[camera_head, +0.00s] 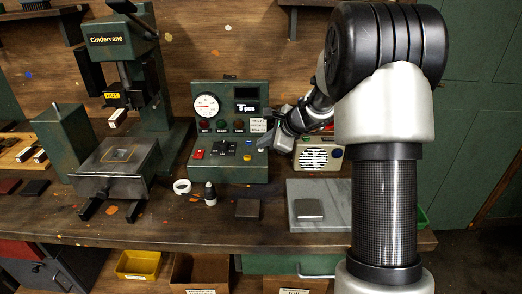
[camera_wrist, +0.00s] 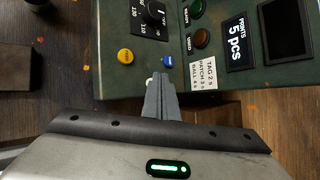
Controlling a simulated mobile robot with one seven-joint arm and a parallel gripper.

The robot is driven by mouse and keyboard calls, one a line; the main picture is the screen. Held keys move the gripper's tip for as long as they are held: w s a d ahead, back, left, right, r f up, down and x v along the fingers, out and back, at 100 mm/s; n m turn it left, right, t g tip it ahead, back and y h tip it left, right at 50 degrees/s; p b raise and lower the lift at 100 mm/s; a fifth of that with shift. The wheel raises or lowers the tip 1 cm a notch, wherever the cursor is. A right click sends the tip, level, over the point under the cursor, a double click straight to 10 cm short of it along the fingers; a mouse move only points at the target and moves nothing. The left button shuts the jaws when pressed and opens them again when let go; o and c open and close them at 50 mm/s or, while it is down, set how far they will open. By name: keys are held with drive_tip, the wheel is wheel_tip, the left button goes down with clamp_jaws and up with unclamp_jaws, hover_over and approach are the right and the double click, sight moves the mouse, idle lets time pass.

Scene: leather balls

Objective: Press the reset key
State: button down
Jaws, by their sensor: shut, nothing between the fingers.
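The dark green control box (camera_head: 200,170) stands on the bench with a round gauge, lamps, switches and buttons. No button label reading "reset" is legible. In the wrist view, a yellow button (camera_wrist: 125,55) and a blue button (camera_wrist: 168,61) sit near the box's lower edge, beside a black knob (camera_wrist: 155,14). My gripper (camera_wrist: 160,78) is shut and empty. Its tips are right beside the blue button, slightly below and left of it in the wrist view; I cannot tell whether they touch. In the head view my gripper (camera_head: 268,144) is at the panel's right side.
A green press (camera_head: 150,95) marked Cindervane and HOT stands to the left. A beige speaker box (camera_head: 318,157) is close behind my gripper on the right.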

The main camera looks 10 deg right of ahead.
drive_tip(key=shift+f, duration=0.2)
idle(0.5)
drive_tip(key=shift+r+p, duration=0.5)
drive_tip(key=shift+r, duration=0.35)
drive_tip(key=shift+r+p, duration=2.05)
drive_tip(key=shift+r, duration=0.45)
